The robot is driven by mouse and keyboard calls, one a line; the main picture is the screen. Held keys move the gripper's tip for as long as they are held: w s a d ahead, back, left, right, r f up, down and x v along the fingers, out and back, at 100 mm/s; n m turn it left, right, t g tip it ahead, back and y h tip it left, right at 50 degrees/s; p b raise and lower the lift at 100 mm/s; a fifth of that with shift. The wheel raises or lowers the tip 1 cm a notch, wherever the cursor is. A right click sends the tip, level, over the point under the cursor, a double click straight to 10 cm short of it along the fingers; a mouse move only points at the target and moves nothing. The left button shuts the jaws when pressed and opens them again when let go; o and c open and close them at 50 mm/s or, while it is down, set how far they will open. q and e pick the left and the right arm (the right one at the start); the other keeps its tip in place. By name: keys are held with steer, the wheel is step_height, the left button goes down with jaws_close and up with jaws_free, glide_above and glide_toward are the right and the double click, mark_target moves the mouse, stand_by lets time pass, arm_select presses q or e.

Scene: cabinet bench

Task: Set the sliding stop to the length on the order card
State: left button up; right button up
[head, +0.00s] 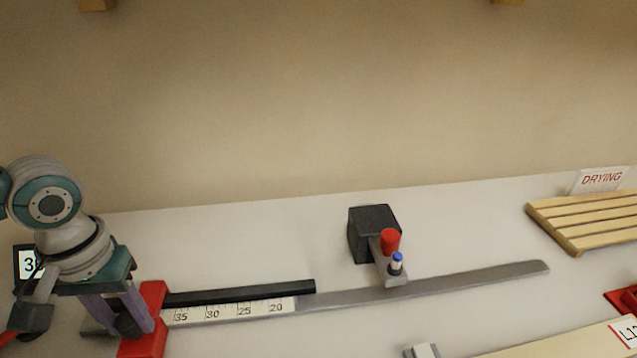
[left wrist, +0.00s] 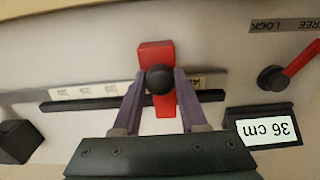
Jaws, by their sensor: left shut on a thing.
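The red sliding stop (head: 150,318) sits across the rail, just left of the 35 mark on the white scale (head: 230,311); its exact reading is hidden. My left gripper (head: 130,326) is shut on the stop's round black knob, which shows between its fingers in the left wrist view (left wrist: 160,80). The order card (left wrist: 266,129) reads 36 cm, upside down in that view; it is partly hidden in the head view (head: 27,262). The red lock lever (left wrist: 297,60) beside the FREE and LOCK label (left wrist: 282,26) points to the FREE side.
A black block (head: 371,232) with a red cap and a blue-topped button stands over the grey rail (head: 450,283). A slatted wooden rack (head: 585,222) with a DRYING sign (head: 601,179) is at the right. A pale board (head: 560,343) lies at front right.

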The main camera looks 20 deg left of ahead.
arm_select(q)
steer(key=shift+s+a, duration=0.6)
steer(key=shift+a, duration=0.35)
steer(key=shift+s+a, duration=0.6)
steer(key=shift+a, duration=0.35)
steer(key=o, duration=1)
steer(key=shift+r+p, duration=0.1)
steer(key=shift+p, duration=0.2)
step_height(320, 180, up, 9)
steer(key=p, duration=0.9)
